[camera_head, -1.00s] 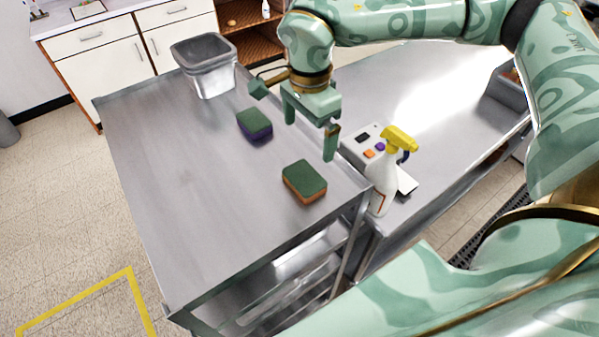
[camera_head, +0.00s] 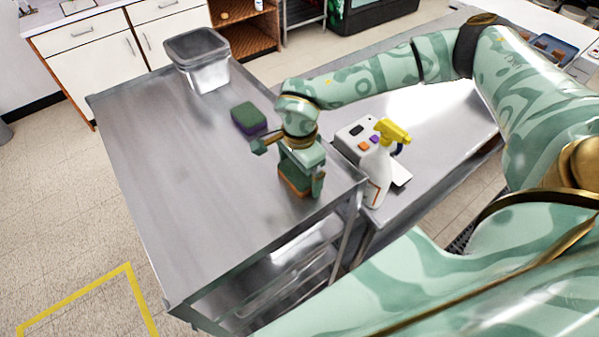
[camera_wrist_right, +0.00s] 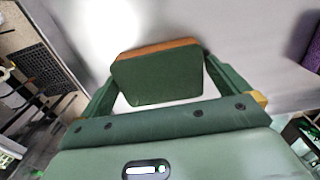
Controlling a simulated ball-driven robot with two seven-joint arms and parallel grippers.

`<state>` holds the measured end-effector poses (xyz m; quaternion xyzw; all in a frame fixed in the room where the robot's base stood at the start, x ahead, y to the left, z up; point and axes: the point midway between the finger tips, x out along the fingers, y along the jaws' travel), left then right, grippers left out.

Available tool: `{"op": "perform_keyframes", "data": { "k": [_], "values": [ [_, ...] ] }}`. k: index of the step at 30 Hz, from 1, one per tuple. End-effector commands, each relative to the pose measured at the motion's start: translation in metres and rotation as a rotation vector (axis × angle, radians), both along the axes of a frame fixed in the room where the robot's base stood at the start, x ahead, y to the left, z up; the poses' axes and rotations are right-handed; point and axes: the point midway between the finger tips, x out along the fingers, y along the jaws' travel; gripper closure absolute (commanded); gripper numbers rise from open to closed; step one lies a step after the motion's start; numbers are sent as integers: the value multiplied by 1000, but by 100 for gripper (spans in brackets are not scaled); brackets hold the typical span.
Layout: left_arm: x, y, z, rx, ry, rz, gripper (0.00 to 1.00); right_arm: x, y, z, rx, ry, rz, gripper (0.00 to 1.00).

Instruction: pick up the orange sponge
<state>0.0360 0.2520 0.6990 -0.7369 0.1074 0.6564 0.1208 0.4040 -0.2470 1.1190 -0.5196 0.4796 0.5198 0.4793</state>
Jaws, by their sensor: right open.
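The orange sponge (camera_head: 291,186) has a green top and lies on the steel cart top, partly hidden behind my right gripper (camera_head: 301,184). In the right wrist view the sponge (camera_wrist_right: 158,80) shows its green face and an orange edge between the two spread fingers of my right gripper (camera_wrist_right: 160,70). The fingers stand on either side of it; I cannot tell whether they touch it. The right gripper is open. My left gripper is not in view.
A purple sponge with a green top (camera_head: 249,119) lies farther back on the cart (camera_head: 190,190). A grey bin (camera_head: 205,75) stands at the back. A spray bottle (camera_head: 377,178) and a white device with coloured buttons (camera_head: 350,138) stand on the right counter. The cart's left side is clear.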

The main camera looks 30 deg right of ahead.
Motion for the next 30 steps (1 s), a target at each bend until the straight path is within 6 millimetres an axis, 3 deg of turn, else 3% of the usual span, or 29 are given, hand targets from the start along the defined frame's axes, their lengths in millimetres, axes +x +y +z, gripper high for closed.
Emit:
{"op": "perform_keyframes", "data": {
  "k": [2, 6, 20, 24, 30],
  "values": [
    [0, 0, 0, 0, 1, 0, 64, 0, 0, 0, 0, 0, 0, 0],
    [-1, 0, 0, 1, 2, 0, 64, 0, 0, 0, 0, 0, 0, 35],
    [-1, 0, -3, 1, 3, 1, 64, 1, 0, 10, 1, -1, 0, 39],
    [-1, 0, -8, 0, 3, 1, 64, 1, 0, 31, 1, -5, -1, 39],
    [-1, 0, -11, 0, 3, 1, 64, -39, 10, 81, 2, -5, 4, 39]
  ]
}}
